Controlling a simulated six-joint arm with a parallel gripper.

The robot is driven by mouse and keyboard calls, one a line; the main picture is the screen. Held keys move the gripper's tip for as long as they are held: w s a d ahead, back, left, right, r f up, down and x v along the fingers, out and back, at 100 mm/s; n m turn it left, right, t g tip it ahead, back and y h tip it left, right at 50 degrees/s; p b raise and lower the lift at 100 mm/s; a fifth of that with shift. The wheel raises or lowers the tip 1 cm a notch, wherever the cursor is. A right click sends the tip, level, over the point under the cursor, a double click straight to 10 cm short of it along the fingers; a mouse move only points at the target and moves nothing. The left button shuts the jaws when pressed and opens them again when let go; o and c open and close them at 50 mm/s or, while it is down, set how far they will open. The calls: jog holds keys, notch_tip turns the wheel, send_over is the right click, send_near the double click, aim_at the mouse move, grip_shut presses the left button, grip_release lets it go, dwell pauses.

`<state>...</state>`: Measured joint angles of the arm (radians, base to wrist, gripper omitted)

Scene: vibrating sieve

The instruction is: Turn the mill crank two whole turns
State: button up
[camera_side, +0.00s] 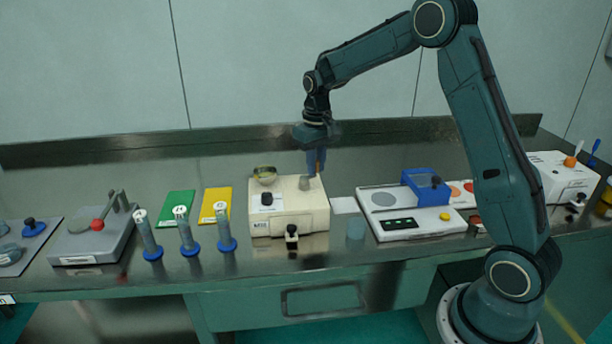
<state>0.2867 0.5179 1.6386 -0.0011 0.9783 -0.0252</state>
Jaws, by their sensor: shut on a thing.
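A grey stub (305,183) rises near the top's right rear. My gripper (316,170) points down at the mill's right rear, beside this stub. Its blue fingers are shut on a slim orange-brown piece, which looks like the crank's handle. The fingers cover most of it, and the crank arm cannot be made out. A dark fitting (292,236) sticks out of the mill's front.
Three tubes on blue feet (187,232) stand left of the mill, before green (175,211) and yellow (216,205) mats. A grey device with a red knob (97,225) is further left. A white balance with a blue cover (425,187) and a clear beaker (355,229) are right.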

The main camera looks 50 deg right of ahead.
aim_at(319, 187)
jog(key=shift+s+f, duration=0.25)
jog(key=shift+s, duration=0.1)
jog(key=shift+s+a, duration=0.35)
jog(key=shift+s, duration=0.25)
jog(key=o, duration=0.8)
jog(key=shift+a, duration=0.1)
jog(key=shift+w+r, duration=0.15)
jog(key=shift+r, duration=0.05)
jog(key=shift+r, duration=3.5)
